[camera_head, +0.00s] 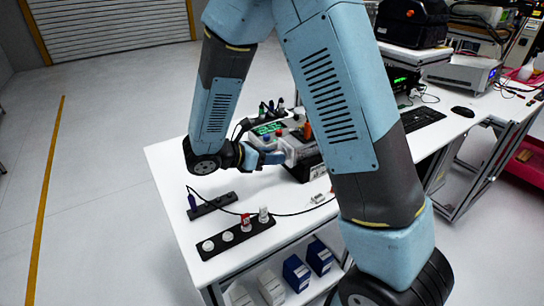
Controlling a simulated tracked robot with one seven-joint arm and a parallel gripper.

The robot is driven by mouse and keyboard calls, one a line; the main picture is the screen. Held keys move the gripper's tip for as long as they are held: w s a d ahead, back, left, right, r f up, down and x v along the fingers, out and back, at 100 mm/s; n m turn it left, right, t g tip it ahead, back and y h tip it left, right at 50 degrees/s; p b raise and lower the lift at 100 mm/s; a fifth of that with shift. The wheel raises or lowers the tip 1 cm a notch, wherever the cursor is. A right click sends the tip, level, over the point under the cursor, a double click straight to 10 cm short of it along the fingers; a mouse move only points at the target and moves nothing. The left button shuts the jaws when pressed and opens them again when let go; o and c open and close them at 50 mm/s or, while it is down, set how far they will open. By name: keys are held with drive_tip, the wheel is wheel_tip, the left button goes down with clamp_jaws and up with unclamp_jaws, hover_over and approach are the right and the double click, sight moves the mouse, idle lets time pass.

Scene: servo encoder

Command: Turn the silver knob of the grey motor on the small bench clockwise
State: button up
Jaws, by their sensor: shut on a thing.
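My gripper (277,157) is at the left side of the grey motor (299,148) on the white bench (168,160). Its fingers point right and are shut on the silver knob at the motor's left end. The knob itself is hidden by the fingers, so its angle cannot be seen. My blue arm covers the right side of the motor and part of the bench behind it.
Blue boxes (296,272) stand on the shelf below. The bench's left corner is clear.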

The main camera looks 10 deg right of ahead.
drive_tip(key=shift+m, duration=0.3)
drive_tip(key=m+t, duration=0.1)
drive_tip(key=m, duration=0.1)
drive_tip(key=m+t, duration=0.1)
drive_tip(key=m+t+y, duration=0.1)
drive_tip(key=m+t, duration=0.1)
drive_tip(key=shift+s+d+f+m, duration=0.1)
drive_tip(key=shift+s+f+m, duration=0.05)
drive_tip(key=shift+s+m, duration=0.15)
drive_tip(key=m+t, duration=0.2)
drive_tip(key=m, duration=0.1)
drive_tip(key=shift+s+f, duration=0.1)
drive_tip(key=shift+f, duration=0.05)
drive_tip(key=shift+d+f+m+t+h, duration=0.15)
drive_tip(key=shift+m+t, duration=0.25)
drive_tip(key=shift+m, duration=0.5)
drive_tip(key=shift+a+m+t+h, duration=0.15)
drive_tip(key=shift+m+t, duration=0.25)
drive_tip(key=shift+m, duration=0.5)
drive_tip(key=shift+s+d, duration=0.1)
drive_tip(key=o, duration=1)
drive_tip(key=shift+o, duration=0.2)
